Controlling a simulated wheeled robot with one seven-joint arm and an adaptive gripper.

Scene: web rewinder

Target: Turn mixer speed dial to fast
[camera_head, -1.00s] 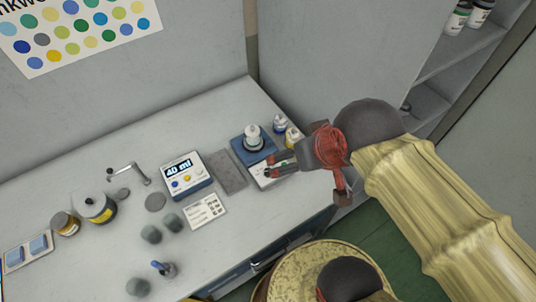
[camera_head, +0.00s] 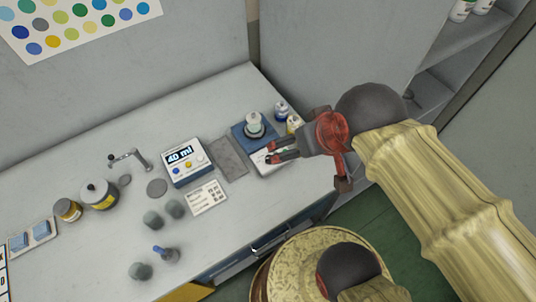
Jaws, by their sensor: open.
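The mixer stands at the right of the bench, with a blue base (camera_head: 241,132), a pale front panel (camera_head: 262,160) and a white-topped jar (camera_head: 254,124) on it. My gripper (camera_head: 269,154) is open, its two dark fingers pointing left over the mixer's front panel. The fingers cover part of that panel, so I cannot make out the speed dial or its setting. I cannot tell whether the fingers touch anything.
A dispenser reading "40 ml" (camera_head: 187,163) stands left of a grey mat (camera_head: 228,157), with a printed card (camera_head: 209,198) in front. Small bottles (camera_head: 281,110) stand just behind my gripper. Several grey-green pieces (camera_head: 153,219) and jars occupy the left bench.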

